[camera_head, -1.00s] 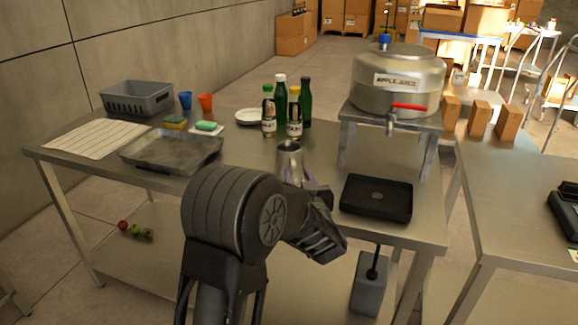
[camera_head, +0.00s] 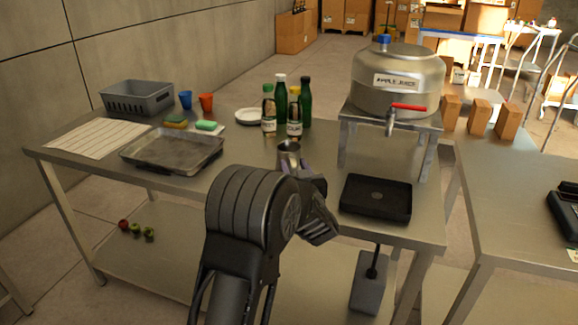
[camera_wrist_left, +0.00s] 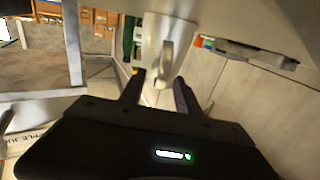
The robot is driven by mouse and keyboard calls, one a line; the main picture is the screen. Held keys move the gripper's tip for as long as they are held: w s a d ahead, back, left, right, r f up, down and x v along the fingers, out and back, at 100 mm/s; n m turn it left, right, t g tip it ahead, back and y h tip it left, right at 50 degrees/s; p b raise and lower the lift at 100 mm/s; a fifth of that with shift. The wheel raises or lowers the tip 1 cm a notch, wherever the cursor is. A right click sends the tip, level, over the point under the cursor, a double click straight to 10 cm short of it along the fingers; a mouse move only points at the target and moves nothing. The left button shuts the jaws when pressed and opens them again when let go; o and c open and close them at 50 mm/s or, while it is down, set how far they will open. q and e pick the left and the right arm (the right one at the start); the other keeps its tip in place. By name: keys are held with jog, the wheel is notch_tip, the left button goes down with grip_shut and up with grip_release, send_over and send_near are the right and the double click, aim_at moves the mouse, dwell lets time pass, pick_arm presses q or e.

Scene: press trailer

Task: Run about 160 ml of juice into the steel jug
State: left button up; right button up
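The steel jug (camera_head: 289,154) stands upright on the steel table, partly hidden by my left arm. My left gripper (camera_head: 312,180) is close by it on the near right side in the head view. In the left wrist view my left gripper's fingers (camera_wrist_left: 160,82) are apart, with the jug (camera_wrist_left: 150,45) and its handle (camera_wrist_left: 166,65) ahead between them. I see no clear contact. The juice dispenser (camera_head: 395,85), labelled apple juice, stands on a metal stand, with a red tap lever (camera_head: 409,107) above its spout (camera_head: 390,126). My right gripper is out of view.
A black flat unit (camera_head: 376,198) lies before the dispenser stand (camera_head: 428,155). Several bottles (camera_head: 281,100) stand behind the jug. A metal tray (camera_head: 172,150), grey basket (camera_head: 138,98) and cups (camera_head: 206,102) are left.

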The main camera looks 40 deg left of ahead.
pick_arm(q)
jog(key=shift+c, duration=0.2)
grip_shut()
dwell(1.2)
